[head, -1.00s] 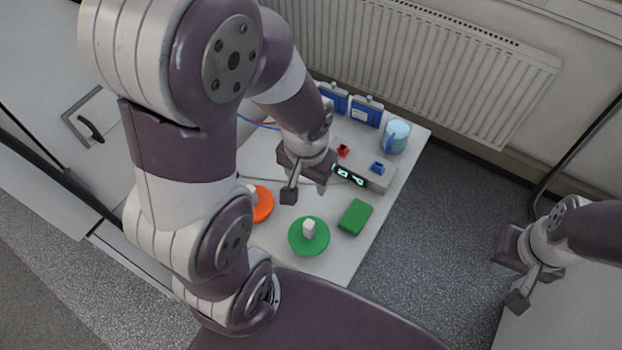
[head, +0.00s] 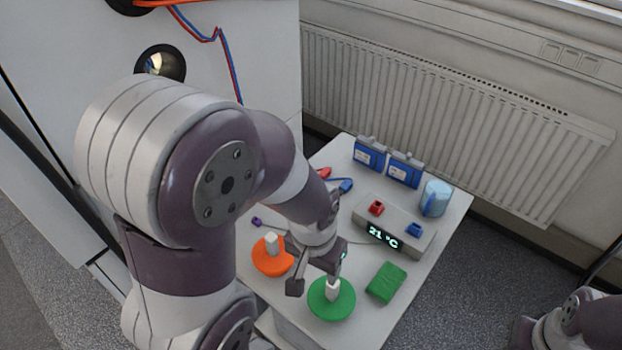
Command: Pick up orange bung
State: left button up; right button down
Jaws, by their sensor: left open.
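The orange bung (head: 271,262) is a round orange disc with a pale upright grip on top. It rests on the white table, left of a green bung (head: 331,299) of the same shape. My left gripper (head: 310,284) is open and empty. It hangs over the table, with one finger in front of the orange bung's right edge and the other near the green bung's grip. I cannot tell its exact height above them. My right gripper (head: 521,336) is only partly in view at the lower right corner, away from the table.
A green block (head: 386,282) lies right of the green bung. Behind are a grey unit reading 21 °C (head: 411,226), two blue boxes (head: 387,161) and a light blue mug (head: 435,198). Red and blue plugs (head: 345,185) lie left of them. A radiator (head: 440,110) stands behind.

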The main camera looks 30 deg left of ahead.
aim_at(270, 255)
jog(key=k+u, duration=0.1)
jog(key=u, duration=0.3)
jog(key=k+u, duration=0.1)
jog(key=u, duration=0.3)
jog(key=k+j+u, duration=0.1)
jog(key=u, duration=0.25)
jog(key=k+u, duration=0.3)
jog(key=k+j+u, duration=0.25)
jog(key=l+u, duration=0.45)
jog(key=l, duration=0.65)
jog(key=l+u, duration=0.5)
jog(key=l, duration=0.65)
jog(key=i+j+z, duration=0.1)
jog(key=j+z, duration=0.2)
jog(key=z, duration=0.15)
jog(key=i+j+z, duration=0.1)
jog(key=j+z, duration=0.6)
jog(key=z, duration=0.2)
jog(key=j+z, duration=0.45)
jog(key=i+j+z, duration=0.15)
jog(key=j+z, duration=0.25)
jog(key=i+j+z, duration=0.1)
jog(key=j+z, duration=0.25)
jog(key=j, duration=0.25)
jog(key=j+z, duration=0.4)
jog(key=j, duration=0.15)
